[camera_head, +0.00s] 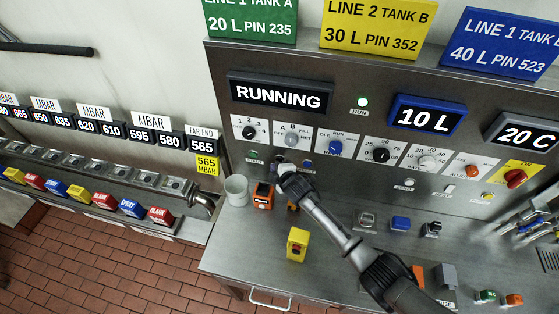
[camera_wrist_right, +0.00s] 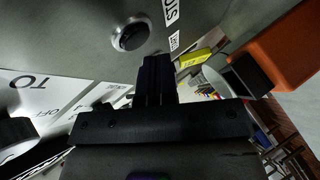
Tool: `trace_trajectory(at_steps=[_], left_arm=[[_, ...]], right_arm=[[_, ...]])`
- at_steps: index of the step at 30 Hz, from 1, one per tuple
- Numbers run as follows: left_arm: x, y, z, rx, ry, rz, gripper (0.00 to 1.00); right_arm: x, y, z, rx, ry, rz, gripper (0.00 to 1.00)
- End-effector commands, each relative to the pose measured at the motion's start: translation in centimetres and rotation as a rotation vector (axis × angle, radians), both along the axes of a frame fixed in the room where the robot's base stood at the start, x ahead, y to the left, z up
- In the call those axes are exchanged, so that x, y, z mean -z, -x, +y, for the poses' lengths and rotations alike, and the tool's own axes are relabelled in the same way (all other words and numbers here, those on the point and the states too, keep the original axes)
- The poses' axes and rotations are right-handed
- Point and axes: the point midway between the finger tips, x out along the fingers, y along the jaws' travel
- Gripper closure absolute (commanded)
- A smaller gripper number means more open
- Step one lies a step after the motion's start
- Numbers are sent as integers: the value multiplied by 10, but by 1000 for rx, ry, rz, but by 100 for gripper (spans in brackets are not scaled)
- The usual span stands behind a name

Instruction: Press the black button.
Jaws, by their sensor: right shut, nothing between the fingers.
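A round black button (camera_wrist_right: 130,37) in a silver ring sits on the grey metal panel in the right wrist view, just beyond and left of my fingertips. In the head view the black button cannot be made out where my right gripper covers the panel's lower edge. My right gripper (camera_head: 283,168) is at that lower edge, below the left knobs. In the right wrist view its fingers (camera_wrist_right: 155,62) are shut together and empty, beside the button; I cannot tell whether they touch the panel. My left gripper is not in view.
A white cup (camera_head: 236,190), an orange device (camera_head: 263,196) and a yellow box (camera_head: 297,245) stand on the metal bench near my right arm. Knobs (camera_head: 335,147) line the panel above. A green button (camera_head: 254,155) is left of the gripper. Tools hang at the right.

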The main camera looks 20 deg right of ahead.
Motion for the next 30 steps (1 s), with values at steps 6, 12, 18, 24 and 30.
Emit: trace_trajectory(at_steps=[6, 12, 18, 24, 30], left_arm=[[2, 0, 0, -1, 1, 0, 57], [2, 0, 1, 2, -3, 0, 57], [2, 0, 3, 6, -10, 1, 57], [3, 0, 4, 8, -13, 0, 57], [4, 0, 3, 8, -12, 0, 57]], right_arm=[[0, -5, -4, 1, 0, -1, 100], [0, -7, -5, 1, -1, -1, 100], [0, -6, -5, 0, 0, 0, 100], [0, -7, -5, 0, 0, 0, 100], [0, -9, -7, 0, 0, 0, 100]])
